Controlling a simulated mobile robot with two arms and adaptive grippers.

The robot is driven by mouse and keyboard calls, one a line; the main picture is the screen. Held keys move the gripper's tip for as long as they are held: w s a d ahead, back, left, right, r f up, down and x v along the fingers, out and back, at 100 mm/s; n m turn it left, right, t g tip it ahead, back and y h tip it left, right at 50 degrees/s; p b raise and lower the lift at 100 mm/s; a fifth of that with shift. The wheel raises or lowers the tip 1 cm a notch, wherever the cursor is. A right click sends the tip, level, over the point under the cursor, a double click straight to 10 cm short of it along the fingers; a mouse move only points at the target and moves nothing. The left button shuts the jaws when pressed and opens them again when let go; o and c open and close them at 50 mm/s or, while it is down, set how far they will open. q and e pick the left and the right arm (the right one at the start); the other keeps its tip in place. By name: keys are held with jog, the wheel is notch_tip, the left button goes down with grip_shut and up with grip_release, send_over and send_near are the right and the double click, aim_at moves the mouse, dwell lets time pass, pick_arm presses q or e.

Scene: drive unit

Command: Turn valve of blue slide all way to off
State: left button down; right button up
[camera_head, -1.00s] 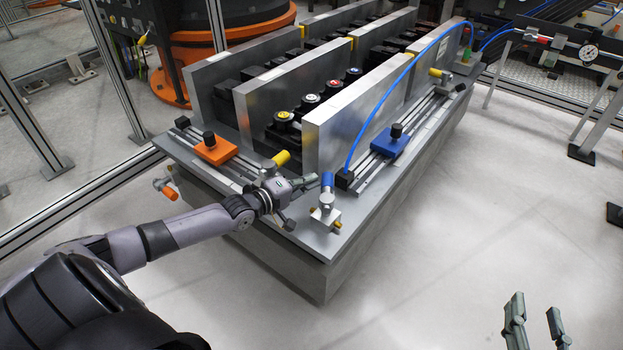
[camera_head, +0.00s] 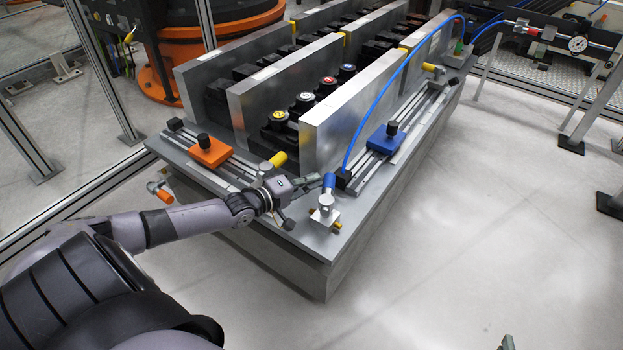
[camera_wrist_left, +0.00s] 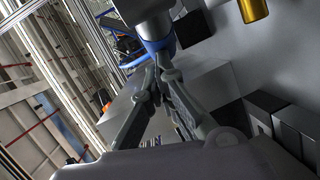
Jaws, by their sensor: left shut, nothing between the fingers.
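The blue slide (camera_head: 386,137) sits on its rail on the right side of the grey base. Its valve (camera_head: 325,211) stands at the near corner, with a blue handle (camera_head: 329,181) pointing up. My left gripper (camera_head: 319,178) is shut and empty, its fingertips close beside the handle on the left. In the left wrist view the shut fingertips (camera_wrist_left: 156,70) are right at a blue band (camera_wrist_left: 159,46) on a grey part; contact is unclear. Only a fingertip of my right gripper (camera_head: 507,342) shows at the bottom edge.
An orange slide (camera_head: 209,151) lies to the left, with a yellow handle (camera_head: 278,160) and an orange handle (camera_head: 164,195) nearby. Upright metal plates (camera_head: 345,130) stand behind the valve. A blue hose (camera_head: 375,95) arcs above.

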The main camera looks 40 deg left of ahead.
aim_at(329, 175)
pick_arm(q)
jog(key=shift+w, duration=0.15)
jog(key=shift+w+d+r, duration=0.1)
jog(key=shift+w+d, duration=0.2)
jog(key=shift+w, duration=0.2)
jog(key=shift+w+d+p, duration=0.35)
jog(key=shift+w+d, duration=0.3)
jog(key=shift+w, duration=0.05)
pick_arm(e)
jog(key=shift+s+d+f+g+h, duration=0.15)
jog(key=shift+s+d+f+g, duration=0.15)
jog(key=shift+s+f+g, duration=0.35)
jog(key=shift+s+d+f+g+h, duration=0.15)
jog(key=shift+s+d+f+g, duration=0.25)
jog(key=shift+s+f, duration=0.35)
jog(key=shift+a, duration=0.1)
